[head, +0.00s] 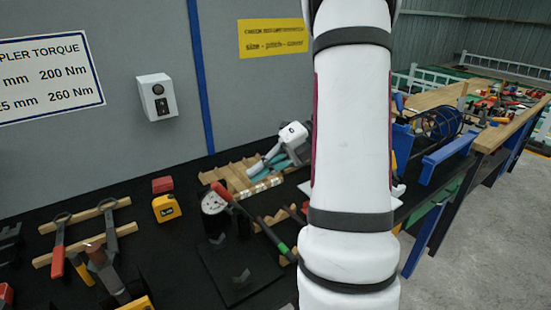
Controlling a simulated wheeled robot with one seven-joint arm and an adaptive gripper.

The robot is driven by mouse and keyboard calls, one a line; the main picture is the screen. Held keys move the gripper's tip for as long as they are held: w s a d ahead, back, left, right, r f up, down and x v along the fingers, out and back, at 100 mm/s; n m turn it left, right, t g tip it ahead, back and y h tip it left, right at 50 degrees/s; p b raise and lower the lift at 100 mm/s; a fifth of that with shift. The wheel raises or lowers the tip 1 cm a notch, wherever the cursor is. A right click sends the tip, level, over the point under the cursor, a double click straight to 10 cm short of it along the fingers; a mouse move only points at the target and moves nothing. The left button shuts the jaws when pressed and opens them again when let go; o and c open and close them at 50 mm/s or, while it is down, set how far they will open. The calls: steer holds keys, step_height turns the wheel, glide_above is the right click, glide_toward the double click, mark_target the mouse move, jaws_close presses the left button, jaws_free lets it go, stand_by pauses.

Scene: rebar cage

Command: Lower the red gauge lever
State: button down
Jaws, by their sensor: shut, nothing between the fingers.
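A gauge (214,203) with a round white dial stands on the dark bench, left of my arm. A red lever (223,191) starts beside the dial and slants down to the right. A dark rod continues in line with it to a green grip (283,249) near my arm; I cannot tell whether these are one piece. A dark plate (240,272) lies in front of the gauge. My white arm fills the middle of the view from top to bottom. My gripper cannot be made out, so its place relative to the lever is unclear.
A yellow tape measure (166,207) lies left of the gauge. Red-handled pliers (58,255) rest on wooden strips further left. A wooden rack (228,176) and a white power tool (292,133) are behind. A grey wall (150,45) closes the back.

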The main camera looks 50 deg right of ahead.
mark_target(225, 191)
steer(key=shift+x, duration=2.6)
steer(key=shift+a+r, duration=0.1)
steer(key=shift+a, duration=0.05)
steer(key=shift+w+a+g+h+p, duration=0.15)
steer(key=shift+a+h+p, duration=0.25)
steer(key=shift+a+p, duration=0.2)
steer(key=shift+w+a+g+h+p, duration=0.15)
steer(key=shift+a+h+p, duration=0.25)
steer(key=shift+a+p, duration=0.2)
steer(key=w+a+f+n+g+h+p, duration=0.1)
steer(key=w+a+f+g+h+p, duration=0.1)
steer(key=a+f+h+p, duration=0.5)
steer(key=shift+w+a+g+h+p, duration=0.25)
steer(key=shift+a+g+h+p, duration=0.05)
steer(key=shift+a, duration=0.45)
